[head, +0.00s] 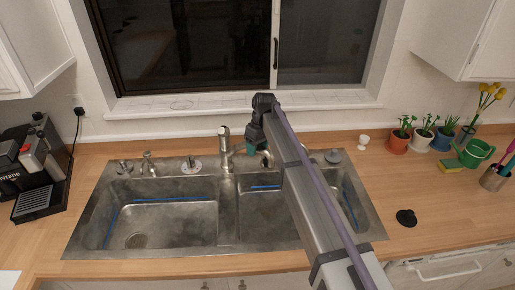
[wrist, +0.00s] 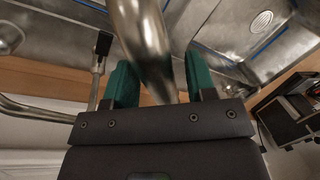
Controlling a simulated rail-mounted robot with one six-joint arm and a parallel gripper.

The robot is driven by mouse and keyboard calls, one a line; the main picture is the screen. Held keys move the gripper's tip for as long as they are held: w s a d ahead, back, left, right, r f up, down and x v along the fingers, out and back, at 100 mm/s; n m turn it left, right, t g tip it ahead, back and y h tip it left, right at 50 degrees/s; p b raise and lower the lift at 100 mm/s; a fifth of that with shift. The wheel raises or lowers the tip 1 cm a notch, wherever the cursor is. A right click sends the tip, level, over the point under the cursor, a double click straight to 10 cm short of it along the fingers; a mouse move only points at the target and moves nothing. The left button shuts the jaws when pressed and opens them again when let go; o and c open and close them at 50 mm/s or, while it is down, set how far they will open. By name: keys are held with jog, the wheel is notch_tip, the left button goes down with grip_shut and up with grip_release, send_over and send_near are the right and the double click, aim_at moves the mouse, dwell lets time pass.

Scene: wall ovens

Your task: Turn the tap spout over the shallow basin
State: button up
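The metal tap (head: 225,148) stands at the back rim of the sink, near the divider between the large left basin (head: 160,220) and the smaller middle basin (head: 262,212). Its spout runs right, toward the back of the middle basin; my gripper partly hides it. My gripper (head: 252,149) is beside the tap with teal fingers. In the wrist view the spout (wrist: 146,40) passes between the two fingers of my gripper (wrist: 160,75), which stand apart. A gap shows on the right finger's side; contact on the left is unclear. I cannot tell which basin is shallow.
My arm crosses the right part of the sink and hides some of the right basin (head: 350,200). Small fittings (head: 148,165) stand on the back rim. A coffee machine (head: 35,165) is at left; potted plants (head: 400,138) are at right. The window sill (head: 180,104) lies behind.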

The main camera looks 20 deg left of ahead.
jog(key=shift+o, duration=0.2)
notch_tip(320, 180, up, 11)
jog(key=w+p, duration=0.2)
jog(key=p, duration=0.8)
jog(key=shift+d+f+p, duration=0.2)
jog(key=shift+d+p, duration=0.1)
jog(key=shift+d, duration=0.15)
jog(key=shift+s, duration=0.1)
